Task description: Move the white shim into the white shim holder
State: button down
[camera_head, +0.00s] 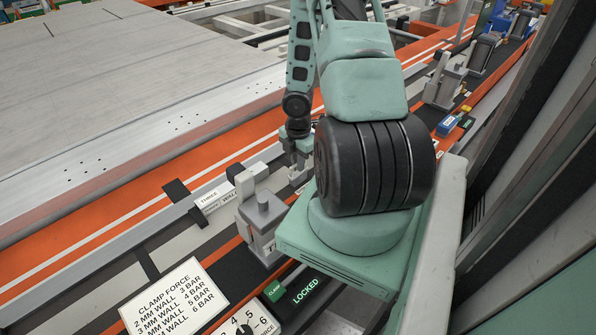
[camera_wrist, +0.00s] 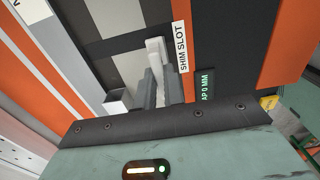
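My gripper (camera_wrist: 157,80) points down at the panel jig in the wrist view. Its two grey fingers stand close on either side of a thin, pale piece that looks like the white shim (camera_wrist: 155,50), and they appear shut on it. The pale piece reaches beyond the fingertips, beside the "SHIM SLOT" label (camera_wrist: 183,47). A small white open box (camera_wrist: 117,101) with a dark inside is left of the fingers; I cannot tell if it is the white shim holder. In the head view my gripper (camera_head: 298,158) is partly hidden by my arm, and the shim cannot be made out.
A grey clamp block (camera_head: 262,222) stands on the rail near my gripper. A clamp force sign (camera_head: 172,300) and a green "LOCKED" display (camera_head: 305,291) are at the front. A large pale panel (camera_head: 120,75) fills the left. More fixtures (camera_head: 444,84) line the rail at the back right.

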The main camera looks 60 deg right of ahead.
jog(key=shift+r+p, duration=0.75)
jog(key=shift+p, duration=0.1)
dwell(0.6)
jog(key=shift+r+p, duration=1.8)
jog(key=shift+p, duration=0.15)
jog(key=shift+a+f, duration=0.1)
